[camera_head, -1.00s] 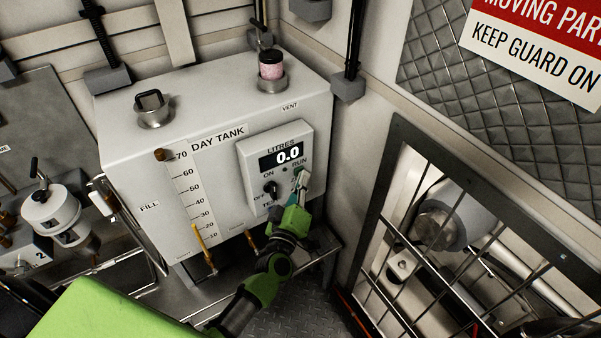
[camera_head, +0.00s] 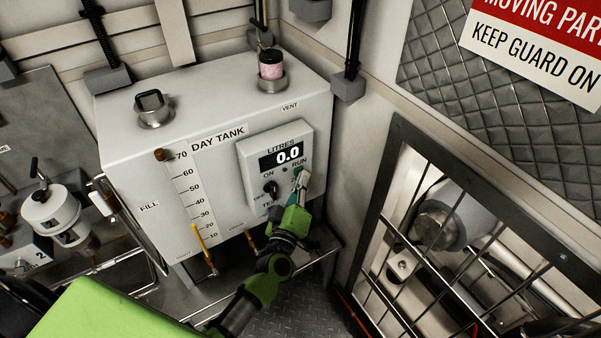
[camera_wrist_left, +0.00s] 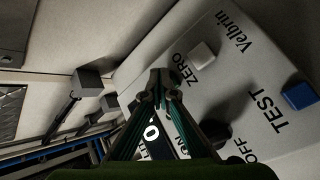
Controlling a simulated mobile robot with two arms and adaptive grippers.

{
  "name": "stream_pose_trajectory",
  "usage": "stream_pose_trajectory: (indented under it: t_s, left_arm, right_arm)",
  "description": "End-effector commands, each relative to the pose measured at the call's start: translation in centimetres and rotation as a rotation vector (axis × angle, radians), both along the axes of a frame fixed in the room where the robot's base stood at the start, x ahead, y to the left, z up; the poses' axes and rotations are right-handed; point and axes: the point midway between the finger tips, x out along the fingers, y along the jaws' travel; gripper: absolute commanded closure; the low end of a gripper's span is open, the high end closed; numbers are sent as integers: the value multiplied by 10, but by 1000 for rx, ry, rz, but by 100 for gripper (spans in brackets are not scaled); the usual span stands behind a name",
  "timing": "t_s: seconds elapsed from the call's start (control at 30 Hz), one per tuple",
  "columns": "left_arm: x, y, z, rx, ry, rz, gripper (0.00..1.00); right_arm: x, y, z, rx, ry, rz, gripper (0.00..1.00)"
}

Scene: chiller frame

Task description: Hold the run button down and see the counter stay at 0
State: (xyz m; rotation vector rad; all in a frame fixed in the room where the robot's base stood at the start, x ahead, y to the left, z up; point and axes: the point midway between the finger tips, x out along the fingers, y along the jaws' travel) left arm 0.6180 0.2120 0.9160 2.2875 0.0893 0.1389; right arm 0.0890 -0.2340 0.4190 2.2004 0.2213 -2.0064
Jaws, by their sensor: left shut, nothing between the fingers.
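The counter panel (camera_head: 250,160) is a pale box on the front of the white day tank (camera_head: 125,180). Its display (camera_head: 287,155) reads 0.0 in the head view. The RUN label shows just above the tips of my left gripper (camera_head: 302,179); the run button itself is hidden, so contact cannot be told. My left gripper is shut and empty, its fingers pointing up at the panel's right side. In the left wrist view the fingertips (camera_wrist_left: 160,82) are close together over the panel. A pale ZERO button (camera_wrist_left: 202,53) and a blue TEST button (camera_wrist_left: 299,95) stand clear of them.
A dark ON/OFF knob (camera_head: 270,188) sits left of the gripper. Tank-top fittings include a pink-filled glass (camera_head: 271,66) and a capped filler (camera_head: 153,108). A barred guard (camera_head: 440,240) stands at the right. A white canister (camera_head: 50,208) is at the left.

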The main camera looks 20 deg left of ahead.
Motion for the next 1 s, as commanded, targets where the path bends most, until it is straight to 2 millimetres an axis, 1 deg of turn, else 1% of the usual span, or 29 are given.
stream_pose_trajectory:
  t_s: [0.37, 0.77, 1.0]
  left_arm:
    - [-10, -13, 0, -1, 1, 1, 100]
    - [-12, -16, 0, -1, 1, 0, 100]
    - [-25, -32, 0, -2, 1, 0, 100]
  right_arm:
    - [0, 0, 5, 0, 0, 0, 58]
    - [0, 0, 6, 0, 0, 0, 58]
    - [0, 0, 11, 0, 0, 0, 58]
